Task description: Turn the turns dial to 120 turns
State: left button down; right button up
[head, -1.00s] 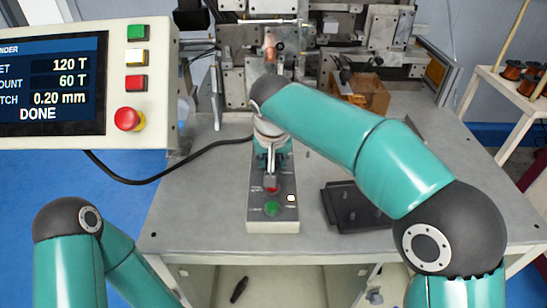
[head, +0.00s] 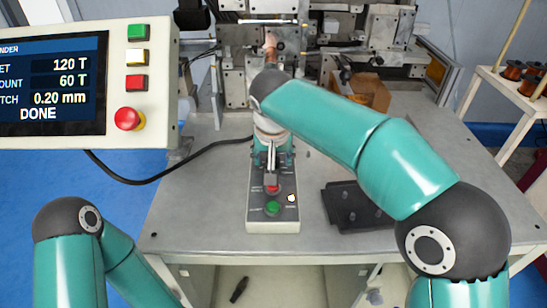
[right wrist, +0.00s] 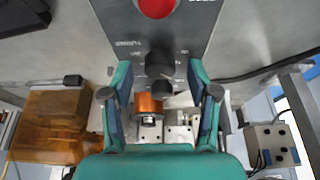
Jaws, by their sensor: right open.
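The control box (head: 259,222) stands on the table, with a red button (head: 272,188) and a green button (head: 272,209) near its front end. My right gripper (head: 272,168) is over the box, behind the red button; the dial is hidden there. The right wrist view shows the black dial (right wrist: 160,66) on the panel, below the red button (right wrist: 157,5). My right gripper (right wrist: 158,76) is open, its fingers apart on either side of the dial, with gaps showing. The display (head: 52,85) reads 120 T, count 60 T, pitch 0.20 mm and DONE. My left gripper is out of view.
The coil winder (head: 325,60) stands behind the box. A black tray (head: 352,207) lies right of the box, and an orange-brown box (head: 372,93) sits further back. A black cable (head: 165,176) runs across the table's left side. A spool rack (head: 500,95) stands at right.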

jog(key=v, duration=1.1)
